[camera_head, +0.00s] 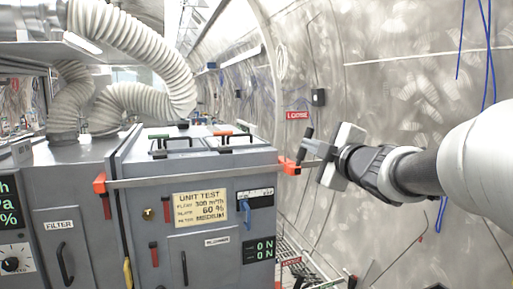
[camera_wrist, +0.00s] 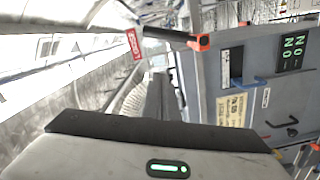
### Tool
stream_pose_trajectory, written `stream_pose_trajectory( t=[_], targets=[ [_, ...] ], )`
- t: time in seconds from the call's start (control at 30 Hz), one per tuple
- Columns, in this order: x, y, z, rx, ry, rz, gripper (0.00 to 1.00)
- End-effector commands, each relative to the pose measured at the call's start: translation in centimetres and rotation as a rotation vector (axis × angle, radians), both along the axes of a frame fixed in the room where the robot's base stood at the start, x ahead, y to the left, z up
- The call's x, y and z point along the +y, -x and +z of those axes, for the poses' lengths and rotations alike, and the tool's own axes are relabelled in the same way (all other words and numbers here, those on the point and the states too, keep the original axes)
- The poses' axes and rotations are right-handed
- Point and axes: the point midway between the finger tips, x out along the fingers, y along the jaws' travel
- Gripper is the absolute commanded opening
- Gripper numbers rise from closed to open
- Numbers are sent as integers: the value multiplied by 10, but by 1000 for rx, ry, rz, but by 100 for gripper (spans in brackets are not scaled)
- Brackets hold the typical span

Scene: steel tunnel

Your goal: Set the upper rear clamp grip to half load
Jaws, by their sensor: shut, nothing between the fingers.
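A black clamp grip (camera_head: 304,146) stands up, slightly tilted, from an orange clamp (camera_head: 289,166) at the right end of the cabinet's front bar. In the wrist view the same grip (camera_wrist: 168,34) lies nearly level across the top, with its orange clamp (camera_wrist: 201,42) at its right end. A red sign (camera_head: 297,115) reading LOOSE is above it; a red sign (camera_wrist: 135,44) also shows in the wrist view. My gripper (camera_head: 313,149) is shut and empty, close beside the grip. Whether they touch cannot be told. I cannot tell whether this is the upper rear grip.
The grey cabinet (camera_head: 222,166) carries a UNIT TEST plate (camera_head: 201,207), a blue lever (camera_head: 246,210) and a green-lit display (camera_head: 258,249). The curved tunnel wall (camera_head: 400,90) is at right, with hanging blue cables.

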Motion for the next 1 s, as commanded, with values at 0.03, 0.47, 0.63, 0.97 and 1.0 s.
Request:
stream_pose_trajectory(
  t=[0.03,0.47,0.63,0.97,1.0],
  targets=[
    [1,-3,0,-2,5,5,0],
    [23,-77,-3,0,3,6,0],
    [17,-103,-5,0,2,0,0],
    [-5,-114,-15,-2,1,4,0],
    [-6,-114,-15,-2,1,4,0]
  ],
)
